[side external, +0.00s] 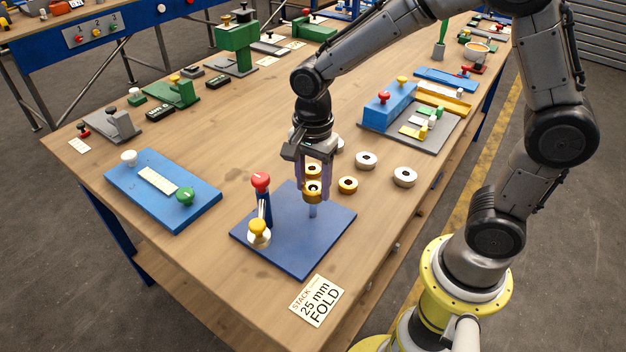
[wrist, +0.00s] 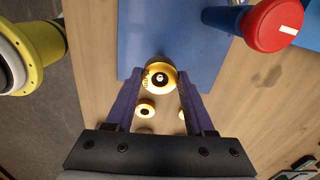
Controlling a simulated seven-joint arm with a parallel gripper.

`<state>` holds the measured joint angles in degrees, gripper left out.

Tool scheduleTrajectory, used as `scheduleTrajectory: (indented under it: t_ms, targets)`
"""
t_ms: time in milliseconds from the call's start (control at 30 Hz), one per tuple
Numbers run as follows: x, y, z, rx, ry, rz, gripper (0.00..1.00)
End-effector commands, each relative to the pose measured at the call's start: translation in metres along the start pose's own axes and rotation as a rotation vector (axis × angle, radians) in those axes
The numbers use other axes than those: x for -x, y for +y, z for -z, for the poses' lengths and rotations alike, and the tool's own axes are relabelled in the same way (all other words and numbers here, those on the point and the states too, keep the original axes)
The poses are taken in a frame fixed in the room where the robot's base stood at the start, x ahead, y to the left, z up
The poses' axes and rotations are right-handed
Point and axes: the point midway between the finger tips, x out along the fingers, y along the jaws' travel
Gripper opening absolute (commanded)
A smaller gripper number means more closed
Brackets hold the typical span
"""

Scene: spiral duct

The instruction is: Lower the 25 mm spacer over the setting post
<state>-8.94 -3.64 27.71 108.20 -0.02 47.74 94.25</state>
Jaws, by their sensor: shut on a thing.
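My gripper (side external: 313,192) is shut on a brass ring spacer (side external: 313,196), which also shows between my fingertips in the wrist view (wrist: 159,84). Dark marking shows on its rim, too small to read. The spacer is level, over the blue base plate (side external: 285,257). In the wrist view a small pale spot shows inside the spacer's hole. I cannot tell whether the spacer is just above the post's top or around it.
A red-knobbed lever (side external: 261,184) and a yellow knob (side external: 258,228) stand on the plate's left side. Loose rings lie beyond it, including a brass one (side external: 347,185) and white ones (side external: 366,160) (side external: 404,177). The plate's front right is clear.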

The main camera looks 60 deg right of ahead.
Motion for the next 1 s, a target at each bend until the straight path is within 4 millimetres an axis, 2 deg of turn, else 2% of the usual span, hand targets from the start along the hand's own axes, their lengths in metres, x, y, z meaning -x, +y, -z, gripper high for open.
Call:
scheduleTrajectory:
  t_ms: [200, 233, 400, 600, 700, 1000]
  targets:
    - [-0.0001, -0.0002, 0.0, 0.0, 0.0, 0.001, 0.0]
    - [0.0, -0.0002, 0.0, 0.0, 0.0, 0.001, 0.59]
    - [0.0, -0.0001, 0.0, 0.0, 0.0, 0.001, 0.89]
    - [-0.0001, -0.0001, 0.0, 0.0, 0.0, 0.001, 0.89]
    - [-0.0005, 0.0002, 0.0, 0.0, 0.0, -0.001, 1.0]
    - [-0.0003, 0.0001, 0.0, 0.0, 0.0, 0.0, 1.0]
